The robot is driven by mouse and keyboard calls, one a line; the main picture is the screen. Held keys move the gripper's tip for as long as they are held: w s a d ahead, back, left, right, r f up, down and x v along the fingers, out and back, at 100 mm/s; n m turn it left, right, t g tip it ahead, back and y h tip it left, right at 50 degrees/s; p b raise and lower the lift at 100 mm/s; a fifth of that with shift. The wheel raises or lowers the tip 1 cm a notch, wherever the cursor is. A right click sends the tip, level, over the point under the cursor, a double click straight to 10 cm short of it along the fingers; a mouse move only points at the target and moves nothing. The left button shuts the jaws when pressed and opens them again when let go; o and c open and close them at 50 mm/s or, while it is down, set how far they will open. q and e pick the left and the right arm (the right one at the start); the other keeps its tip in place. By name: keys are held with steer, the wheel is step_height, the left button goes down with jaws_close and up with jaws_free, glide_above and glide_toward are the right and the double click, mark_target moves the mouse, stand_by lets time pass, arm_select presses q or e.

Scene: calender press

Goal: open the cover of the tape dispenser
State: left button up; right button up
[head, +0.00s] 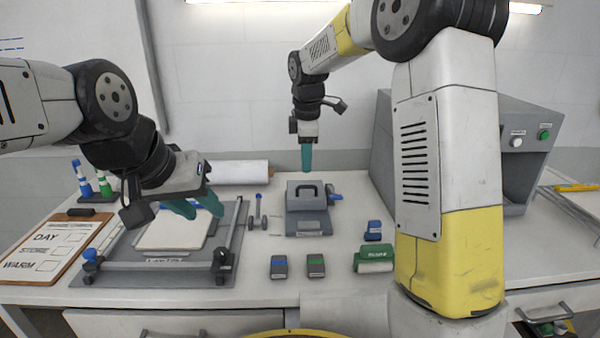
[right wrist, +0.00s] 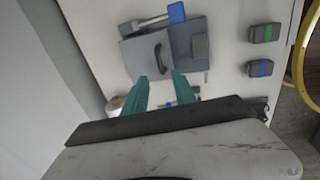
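My left gripper (head: 197,207) is open and empty, above the framed board at left.
The framed board (head: 150,268) with paper lies at left beside a clipboard (head: 50,248). A grey press (head: 535,150) stands at right. A white roll (head: 240,172) lies behind.

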mark_target(305, 187)
steer(key=f, duration=0.2)
steer(key=w+f, duration=0.1)
steer(key=f, duration=0.4)
steer(key=shift+w+f, duration=0.25)
steer(key=shift+f, duration=0.05)
steer(key=shift+c, duration=0.4)
jaws_close()
stand_by(0.7)
